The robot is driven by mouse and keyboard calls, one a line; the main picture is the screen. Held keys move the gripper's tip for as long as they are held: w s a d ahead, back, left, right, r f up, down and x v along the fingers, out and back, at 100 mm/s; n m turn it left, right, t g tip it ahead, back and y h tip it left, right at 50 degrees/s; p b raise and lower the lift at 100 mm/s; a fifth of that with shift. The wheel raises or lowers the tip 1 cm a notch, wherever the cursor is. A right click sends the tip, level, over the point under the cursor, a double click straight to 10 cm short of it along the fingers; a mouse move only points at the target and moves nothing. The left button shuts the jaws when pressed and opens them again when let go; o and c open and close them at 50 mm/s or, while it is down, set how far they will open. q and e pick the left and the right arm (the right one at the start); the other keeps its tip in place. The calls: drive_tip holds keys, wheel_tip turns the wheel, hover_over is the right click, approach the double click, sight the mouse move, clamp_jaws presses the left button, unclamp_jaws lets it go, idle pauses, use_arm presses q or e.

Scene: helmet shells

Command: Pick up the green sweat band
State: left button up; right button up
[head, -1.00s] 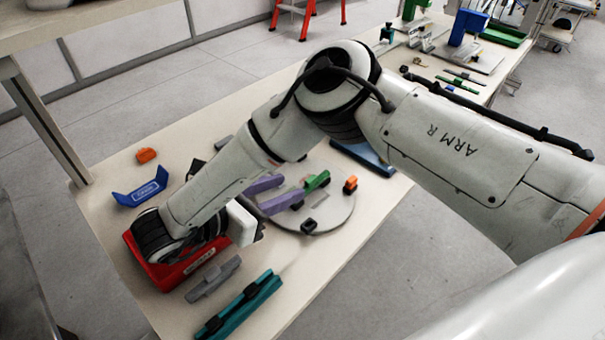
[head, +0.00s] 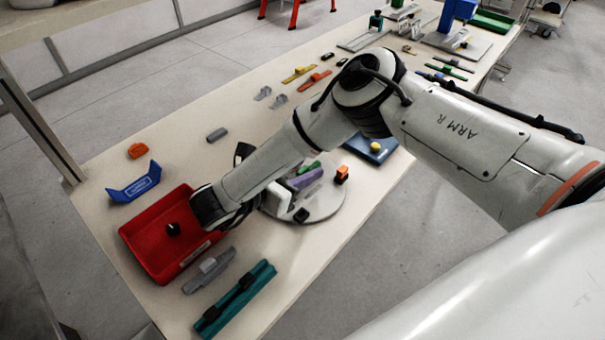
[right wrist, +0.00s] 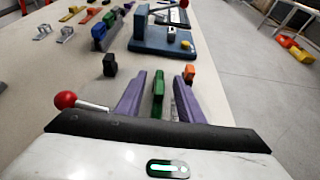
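In the right wrist view the green sweat band (right wrist: 158,90) stands upright between the two purple fingers of my right gripper (right wrist: 160,88). A gap shows on each side of it, so the fingers are open and not pressed on it. My left gripper is not in view.
A red bin (head: 150,245), a blue bracket (head: 135,184) and a teal bar (head: 236,300) lie to the left.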

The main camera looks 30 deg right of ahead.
clamp_jaws()
